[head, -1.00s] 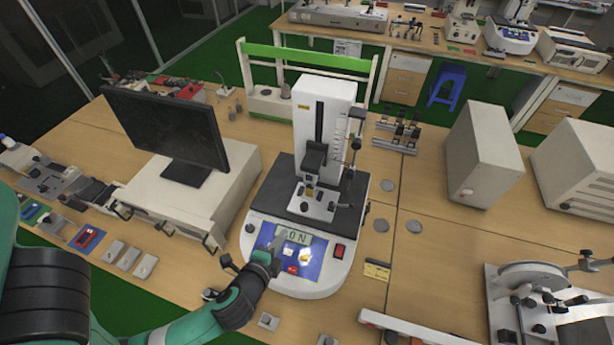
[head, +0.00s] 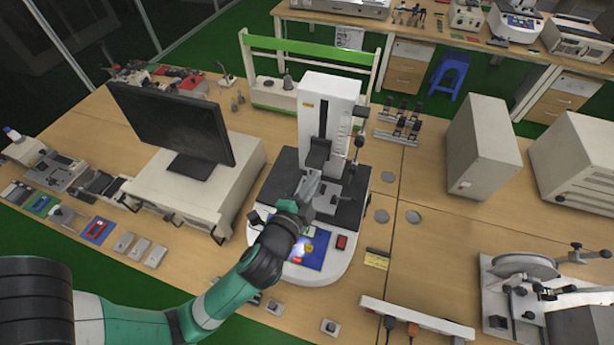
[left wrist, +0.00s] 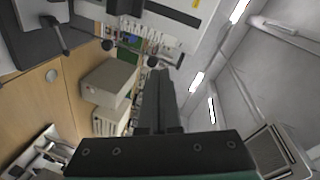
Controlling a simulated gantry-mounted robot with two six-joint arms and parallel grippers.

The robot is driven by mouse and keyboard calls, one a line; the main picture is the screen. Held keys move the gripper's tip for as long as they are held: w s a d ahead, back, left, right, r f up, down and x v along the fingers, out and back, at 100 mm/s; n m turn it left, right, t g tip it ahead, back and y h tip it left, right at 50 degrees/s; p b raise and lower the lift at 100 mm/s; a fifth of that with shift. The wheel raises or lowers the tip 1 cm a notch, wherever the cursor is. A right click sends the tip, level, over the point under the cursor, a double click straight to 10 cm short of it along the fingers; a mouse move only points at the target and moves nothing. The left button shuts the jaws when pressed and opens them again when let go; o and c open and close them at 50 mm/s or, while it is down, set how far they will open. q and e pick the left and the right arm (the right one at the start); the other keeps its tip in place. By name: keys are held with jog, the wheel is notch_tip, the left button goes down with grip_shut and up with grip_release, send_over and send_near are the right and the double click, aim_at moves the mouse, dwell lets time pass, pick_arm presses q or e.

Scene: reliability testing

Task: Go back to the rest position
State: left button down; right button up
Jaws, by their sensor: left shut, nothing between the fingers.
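My left gripper (head: 313,181) reaches in from the lower left over the front of the white testing machine (head: 334,266). Its fingers are shut and empty, and its tip appears in front of the machine's dark platform and lower fixture. My wrist hides part of the blue control panel (head: 318,257). In the left wrist view the closed fingers (left wrist: 159,88) point away from the camera with nothing between them. My right gripper is not in view.
A monitor (head: 175,128) on a white case stands left of the machine. A white power strip (head: 415,318) lies at the front. A green-topped rack (head: 308,50) is behind.

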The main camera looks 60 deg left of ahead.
pick_arm(q)
jog(key=shift+r, duration=0.1)
dwell(0.3)
jog(key=w+d+r+n+t+p, duration=0.1)
jog(key=w+d+r+t+p, duration=0.15)
jog(key=r, duration=0.95)
jog(key=w+d+r+n+t+p, duration=0.2)
jog(key=r+t, duration=0.1)
jog(key=r, duration=1)
jog(key=w+d+r+n+t+p, duration=0.1)
jog(key=w+d+r+t+p, duration=0.1)
jog(key=r, duration=1)
jog(key=s+d+r+t+h, duration=0.3)
jog(key=d+r+h, duration=0.1)
jog(key=r, duration=0.4)
jog(key=s+d+r+n+t+h+p, duration=0.1)
jog(key=s+d+r+t+h, duration=0.2)
jog(key=r+h, duration=0.4)
notch_tip(320, 180, up, 2)
jog(key=shift+s+d+r+t+p, duration=0.3)
jog(key=shift+s+d, duration=0.25)
jog(key=shift+d, duration=0.3)
